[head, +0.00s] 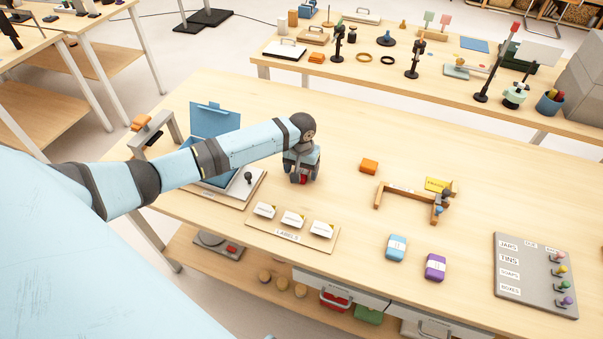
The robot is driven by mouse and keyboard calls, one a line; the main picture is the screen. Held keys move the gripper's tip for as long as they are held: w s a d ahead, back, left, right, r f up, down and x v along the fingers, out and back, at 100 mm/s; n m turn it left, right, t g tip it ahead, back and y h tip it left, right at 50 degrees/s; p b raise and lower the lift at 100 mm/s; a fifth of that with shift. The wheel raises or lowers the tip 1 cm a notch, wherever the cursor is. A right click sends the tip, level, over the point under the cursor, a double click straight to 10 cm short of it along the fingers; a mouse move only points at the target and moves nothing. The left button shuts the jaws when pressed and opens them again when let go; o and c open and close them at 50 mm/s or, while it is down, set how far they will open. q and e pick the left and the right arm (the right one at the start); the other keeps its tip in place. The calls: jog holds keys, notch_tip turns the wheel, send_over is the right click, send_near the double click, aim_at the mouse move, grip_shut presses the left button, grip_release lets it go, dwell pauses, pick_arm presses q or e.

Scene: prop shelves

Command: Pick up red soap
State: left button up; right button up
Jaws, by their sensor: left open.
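My left gripper (302,175) points down over the middle-left of the near table, just right of the blue-lidded case. It is open. A small red piece, probably the red soap (303,180), shows low between its fingers, close to the tabletop; the gripper hides most of it. I cannot tell if the fingers touch it. A blue soap (397,248) and a purple soap (435,267) lie apart at the front of the table. My right gripper is not in view.
A labels board (292,236) lies in front of the gripper. The open blue-lidded case (215,121) is to its left. A grey sorting board (535,272) lies at front right.

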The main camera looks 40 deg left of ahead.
pick_arm(q)
jog(key=c, duration=1)
jog(key=shift+c, duration=0.2)
jog(key=shift+r, duration=0.15)
